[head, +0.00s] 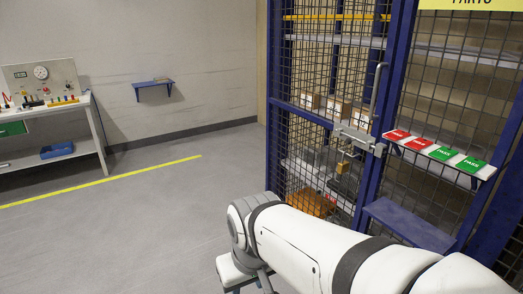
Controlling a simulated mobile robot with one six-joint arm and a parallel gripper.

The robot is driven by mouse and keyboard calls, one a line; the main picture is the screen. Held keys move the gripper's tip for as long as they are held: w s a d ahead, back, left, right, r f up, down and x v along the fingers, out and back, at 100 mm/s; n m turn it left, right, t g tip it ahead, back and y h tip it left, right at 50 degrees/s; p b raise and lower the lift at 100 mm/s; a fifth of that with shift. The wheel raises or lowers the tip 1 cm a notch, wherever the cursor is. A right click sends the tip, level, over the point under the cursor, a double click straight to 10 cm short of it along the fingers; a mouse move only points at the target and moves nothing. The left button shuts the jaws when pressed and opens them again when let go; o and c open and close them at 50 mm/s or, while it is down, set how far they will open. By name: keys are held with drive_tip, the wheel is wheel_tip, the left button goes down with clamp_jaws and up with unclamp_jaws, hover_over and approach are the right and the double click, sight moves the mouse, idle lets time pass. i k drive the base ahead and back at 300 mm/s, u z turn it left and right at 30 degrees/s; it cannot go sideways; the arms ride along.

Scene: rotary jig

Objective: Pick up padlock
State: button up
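A small brass-coloured block, which looks like the padlock (344,166), shows just below the grey latch (354,138) on the blue-framed mesh cage door. It is small in the picture, and I cannot tell whether it hangs from the latch or is fastened. My white arm crosses the lower right and bends down at the lower centre. Its end runs out of the bottom of the picture, so my gripper is not seen. My arm is apart from the padlock in the picture.
The mesh cage (310,90) holds cartons (335,108) on shelves. A ledge to its right carries red cards (397,135) and green cards (472,164). A blue shelf (410,225) sits below. A workbench (50,105) stands far left. The floor at left is clear, with a yellow line (110,180).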

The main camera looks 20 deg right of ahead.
sight(342, 167)
drive_tip(key=z, duration=0.6)
drive_tip(key=i, duration=1.2)
drive_tip(key=z, duration=1.2)
drive_tip(key=i, duration=0.45)
drive_tip(key=z, duration=0.2)
drive_tip(key=k, duration=0.75)
drive_tip(key=z, duration=0.2)
drive_tip(key=i, duration=0.8)
drive_tip(key=u, duration=0.05)
